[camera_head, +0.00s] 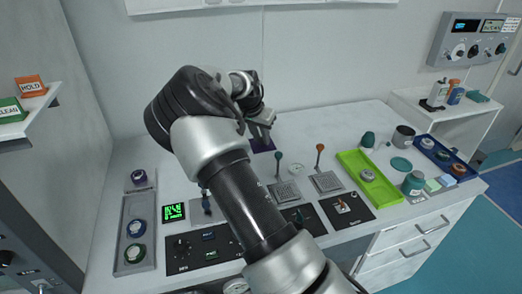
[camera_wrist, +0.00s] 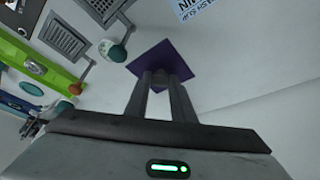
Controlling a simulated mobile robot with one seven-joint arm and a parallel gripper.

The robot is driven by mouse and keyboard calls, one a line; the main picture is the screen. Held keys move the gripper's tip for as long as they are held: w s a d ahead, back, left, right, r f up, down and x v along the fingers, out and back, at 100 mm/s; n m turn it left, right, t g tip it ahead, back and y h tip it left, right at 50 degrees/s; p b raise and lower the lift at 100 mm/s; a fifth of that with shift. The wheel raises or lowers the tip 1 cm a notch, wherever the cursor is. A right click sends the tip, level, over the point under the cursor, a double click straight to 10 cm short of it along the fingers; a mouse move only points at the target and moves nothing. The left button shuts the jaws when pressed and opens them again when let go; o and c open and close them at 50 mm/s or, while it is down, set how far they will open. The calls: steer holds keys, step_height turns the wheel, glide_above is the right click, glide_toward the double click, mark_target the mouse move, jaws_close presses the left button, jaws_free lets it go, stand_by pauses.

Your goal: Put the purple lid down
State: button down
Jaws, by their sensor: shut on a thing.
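The purple lid (camera_wrist: 160,56) is a dark, flat square at my fingertips in the wrist view. My gripper (camera_wrist: 161,82) is shut on it, and the fingers hide part of its middle. In the head view the lid (camera_head: 263,146) shows as a small purple patch below my gripper (camera_head: 262,124), at the back of the white table (camera_head: 330,118). My arm hides part of the area around it. I cannot tell whether the lid touches the table or hangs just above it.
Two levers, one teal-topped (camera_head: 278,156) and one orange-topped (camera_head: 320,148), stand near the lid. A green tray (camera_head: 352,160), a grey cup (camera_head: 403,137) and a teal jar (camera_head: 413,183) are to the right. The back strip of table right of the lid looks clear.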

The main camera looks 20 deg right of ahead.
mark_target(261, 140)
step_height(261, 140, up, 6)
steer(key=shift+f, duration=0.1)
steer(key=w+a+f+n+t+y+b, duration=0.1)
steer(key=w+a+f+n+y+b, duration=0.2)
steer(key=w+a+f+n+b, duration=0.45)
steer(key=shift+n, duration=0.75)
steer(key=f, duration=0.3)
steer(key=a+f, duration=0.1)
steer(key=f, duration=0.2)
steer(key=f+p, duration=0.1)
steer(key=f, duration=0.2)
steer(key=shift+w+a, duration=0.15)
steer(key=shift+a, duration=0.05)
steer(key=shift+f, duration=0.2)
steer(key=c, duration=1.5)
jaws_free()
